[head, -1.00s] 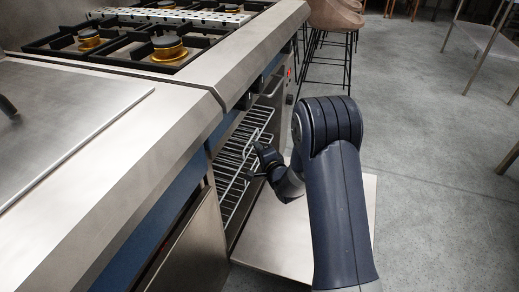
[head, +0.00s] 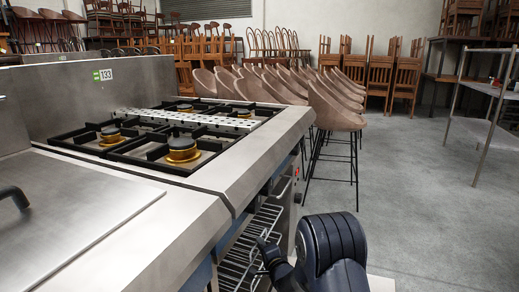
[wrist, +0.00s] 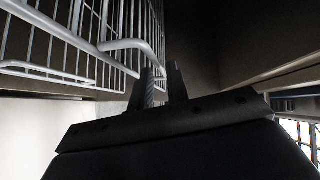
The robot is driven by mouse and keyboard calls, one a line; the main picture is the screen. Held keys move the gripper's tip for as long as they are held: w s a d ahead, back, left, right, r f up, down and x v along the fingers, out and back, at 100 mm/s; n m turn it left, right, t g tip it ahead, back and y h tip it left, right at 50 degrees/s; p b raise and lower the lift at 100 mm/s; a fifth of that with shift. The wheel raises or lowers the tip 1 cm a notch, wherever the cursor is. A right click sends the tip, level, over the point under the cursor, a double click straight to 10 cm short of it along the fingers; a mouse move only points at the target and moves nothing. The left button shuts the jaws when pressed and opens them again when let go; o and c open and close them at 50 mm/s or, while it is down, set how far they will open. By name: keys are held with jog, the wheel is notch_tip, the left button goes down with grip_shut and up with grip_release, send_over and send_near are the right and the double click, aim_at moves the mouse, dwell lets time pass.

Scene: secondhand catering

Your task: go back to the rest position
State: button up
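My gripper (head: 262,255) is at the front of the oven, beside the wire racks, low in the head view and partly cut off by the frame's bottom edge. In the wrist view my gripper (wrist: 161,72) shows two dark fingers with a narrow gap between them and nothing held. The wire rack (wrist: 70,45) is close by at upper left, with a thick bar (wrist: 135,45) near the left finger; I cannot tell whether they touch. My dark arm reaches in from the bottom right of the head view.
The steel range (head: 245,165) with gas burners (head: 182,150) stands left, above the oven racks (head: 250,240). Beige bar stools (head: 335,110) stand behind it. A metal table (head: 480,120) is at right. Grey floor (head: 430,200) between is clear.

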aim_at(255, 237)
jog(key=b+x, duration=0.1)
jog(key=x, duration=0.5)
jog(key=shift+w+a+b, duration=0.1)
jog(key=shift+w+b, duration=0.15)
jog(key=shift+b, duration=0.05)
jog(key=shift+s+d, duration=0.1)
jog(key=shift+d, duration=0.1)
